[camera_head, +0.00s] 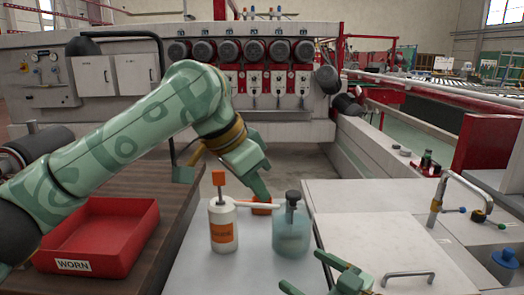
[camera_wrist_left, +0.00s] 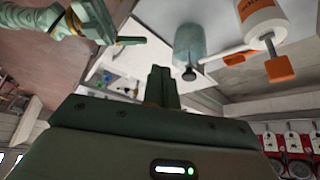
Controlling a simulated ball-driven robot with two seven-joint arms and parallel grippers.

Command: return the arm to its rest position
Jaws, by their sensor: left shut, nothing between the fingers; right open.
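My left arm reaches in from the left in the head view. Its gripper (camera_head: 262,192) is shut and empty, fingers pointing down behind the bottles. The shut fingers also show in the left wrist view (camera_wrist_left: 160,85). My right gripper (camera_head: 335,282) is open at the bottom edge of the head view; it also shows at upper left in the left wrist view (camera_wrist_left: 112,38).
A white bottle (camera_head: 222,228) with an orange cap and a teal bottle (camera_head: 291,235) with a dark top stand upright near the left gripper. A white-handled, orange-ended item (camera_head: 262,207) lies behind them. A red "WORN" bin (camera_head: 95,262) sits below my left arm.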

